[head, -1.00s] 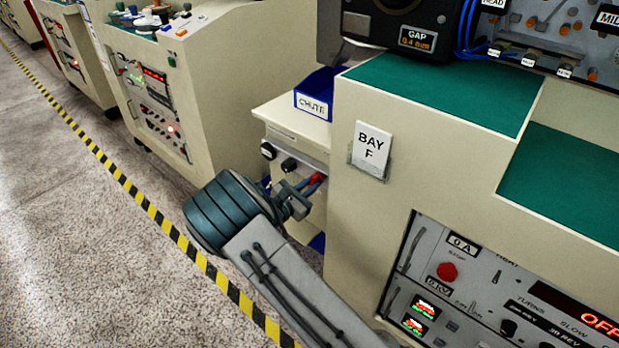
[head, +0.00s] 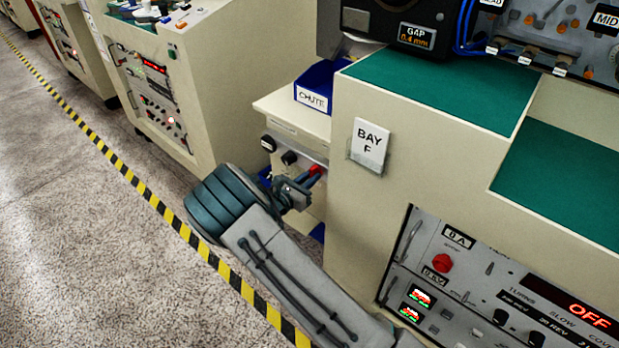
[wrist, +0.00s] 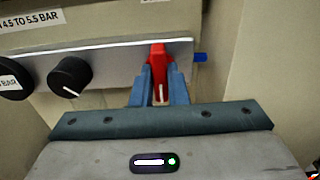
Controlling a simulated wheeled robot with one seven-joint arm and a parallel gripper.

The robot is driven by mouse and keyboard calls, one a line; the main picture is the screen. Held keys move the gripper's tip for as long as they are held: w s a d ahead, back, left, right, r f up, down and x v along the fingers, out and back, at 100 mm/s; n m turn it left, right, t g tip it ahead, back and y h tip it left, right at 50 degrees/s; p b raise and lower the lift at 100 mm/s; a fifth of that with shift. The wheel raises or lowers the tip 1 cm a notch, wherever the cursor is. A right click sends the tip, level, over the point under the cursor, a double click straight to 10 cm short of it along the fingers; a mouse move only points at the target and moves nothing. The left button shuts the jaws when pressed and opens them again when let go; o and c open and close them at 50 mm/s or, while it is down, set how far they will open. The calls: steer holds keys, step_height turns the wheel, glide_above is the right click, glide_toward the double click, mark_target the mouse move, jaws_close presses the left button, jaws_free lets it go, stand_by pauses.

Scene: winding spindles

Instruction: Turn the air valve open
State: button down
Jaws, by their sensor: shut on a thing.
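The air valve's red lever (wrist: 158,62) stands about upright on a pale metal strip in the wrist view. In the head view the red lever (head: 315,169) shows just past my fingers, on the side of the cabinet below the blue chute bin. My gripper (wrist: 160,88) is shut on the red lever, with one blue-grey finger on each side of it. It also shows in the head view (head: 303,186). The lower part of the lever lies between the fingers. A short blue tube (wrist: 199,57) sticks out to the right of the lever.
A cabinet wall (wrist: 275,60) stands close on the right. The blue chute bin (head: 319,88) is above. Floor at left is open.

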steer(key=c, duration=1.4)
jaws_free()
steer(key=shift+c, duration=0.2)
steer(key=v, duration=1.4)
steer(key=shift+p, duration=0.3)
steer(key=shift+w, duration=0.1)
